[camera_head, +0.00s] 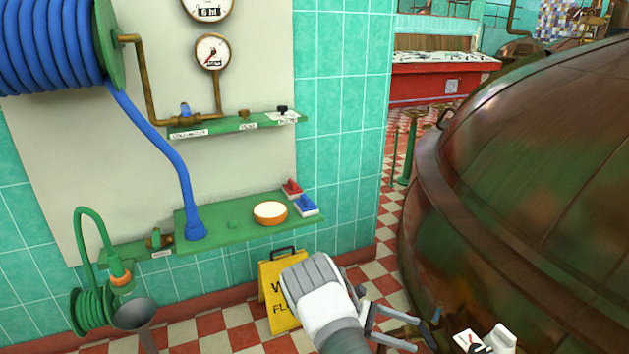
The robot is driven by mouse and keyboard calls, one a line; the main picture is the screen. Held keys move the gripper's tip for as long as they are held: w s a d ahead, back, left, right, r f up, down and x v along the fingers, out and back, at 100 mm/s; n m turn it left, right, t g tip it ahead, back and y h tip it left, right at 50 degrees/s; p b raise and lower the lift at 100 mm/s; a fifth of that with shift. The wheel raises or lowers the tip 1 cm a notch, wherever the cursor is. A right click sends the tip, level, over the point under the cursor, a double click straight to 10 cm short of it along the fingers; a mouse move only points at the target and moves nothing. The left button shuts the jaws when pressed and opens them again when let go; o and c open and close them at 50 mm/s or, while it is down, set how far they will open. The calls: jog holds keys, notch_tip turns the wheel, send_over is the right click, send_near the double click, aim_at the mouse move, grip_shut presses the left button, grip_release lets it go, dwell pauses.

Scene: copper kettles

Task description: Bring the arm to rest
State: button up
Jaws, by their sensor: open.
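My arm enters from the bottom centre of the head view, with a white and grey link in front of the yellow floor sign. My gripper (418,333) is low in the picture, to the right of that link. Its thin dark fingers stand apart with nothing seen between them. It appears in front of the checkered floor and near the lower edge of the copper kettle in the picture. How far it is from the kettle I cannot tell.
A copper kettle (540,170) fills the right side. A green shelf (237,221) on the tiled wall bears an orange-rimmed bowl (270,212). A blue hose (160,140) hangs at the left. A yellow sign (273,290) stands on the floor. A red counter (430,85) is farther back.

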jog(key=s+a+r+m+t+y, duration=0.1)
jog(key=s+r+m+y, duration=0.25)
jog(key=r, duration=0.35)
jog(key=s+a+r+m+t+y, duration=0.15)
jog(key=r+y, duration=0.25)
jog(key=r, duration=0.4)
jog(key=s+a+r+m+t+y, duration=0.1)
jog(key=s+r+m+y, duration=0.25)
jog(key=r, duration=0.35)
jog(key=s+a+r+m+t+y, duration=0.25)
jog(key=s+r+t, duration=0.2)
jog(key=s, duration=0.35)
jog(key=s+a+r+m+t+y, duration=0.2)
jog(key=s+a+r+t, duration=0.25)
jog(key=s, duration=0.35)
notch_tip(320, 180, up, 26)
jog(key=p, duration=2.5)
jog(key=shift+w+d+g+p, duration=0.15)
jog(key=shift+d+g+p, duration=0.15)
jog(key=shift+g, duration=0.15)
